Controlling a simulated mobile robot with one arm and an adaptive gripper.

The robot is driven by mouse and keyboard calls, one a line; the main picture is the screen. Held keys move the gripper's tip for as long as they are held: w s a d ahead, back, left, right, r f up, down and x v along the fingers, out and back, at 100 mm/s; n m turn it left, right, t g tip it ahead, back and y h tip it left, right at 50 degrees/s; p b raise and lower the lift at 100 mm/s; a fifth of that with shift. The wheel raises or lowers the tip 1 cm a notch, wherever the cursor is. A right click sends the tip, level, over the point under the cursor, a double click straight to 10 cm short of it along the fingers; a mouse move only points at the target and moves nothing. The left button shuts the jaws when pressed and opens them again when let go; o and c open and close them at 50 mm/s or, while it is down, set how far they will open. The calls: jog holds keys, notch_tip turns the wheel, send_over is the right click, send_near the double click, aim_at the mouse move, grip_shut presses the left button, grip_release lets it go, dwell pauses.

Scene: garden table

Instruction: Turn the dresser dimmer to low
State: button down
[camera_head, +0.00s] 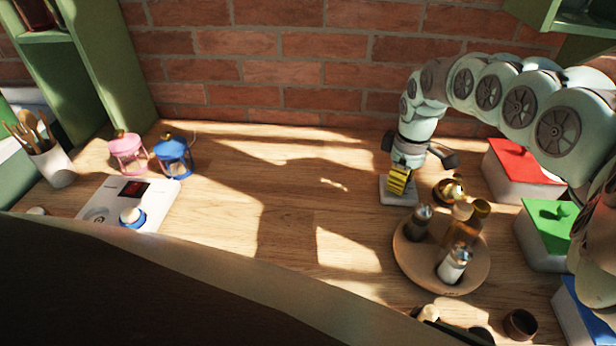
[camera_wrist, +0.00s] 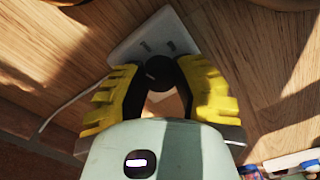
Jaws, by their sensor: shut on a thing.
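The dimmer is a small white plate (camera_head: 398,195) on the wooden top, under my gripper (camera_head: 400,180) at right of centre in the head view. In the wrist view the white plate (camera_wrist: 150,38) carries small dark marks and a dark round knob (camera_wrist: 160,68). The yellow-padded fingers of my gripper (camera_wrist: 162,78) are closed on the knob from both sides. The fingers hide the knob in the head view, and its setting cannot be read.
A round wooden tray (camera_head: 410,268) with several bottles stands just in front. A brass-coloured pot (camera_head: 448,190) is close at right, before red-lidded (camera_head: 525,165) and green-lidded (camera_head: 550,222) boxes. A white panel (camera_head: 150,190) and lanterns (camera_head: 174,157) are far left. The middle is clear.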

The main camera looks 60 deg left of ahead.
jog(key=shift+w+n+b, duration=0.1)
jog(key=shift+n+b, duration=0.75)
jog(key=shift+n, duration=1.25)
jog(key=c, duration=0.6)
grip_release()
jog(key=shift+c, duration=0.2)
notch_tip(320, 180, up, 12)
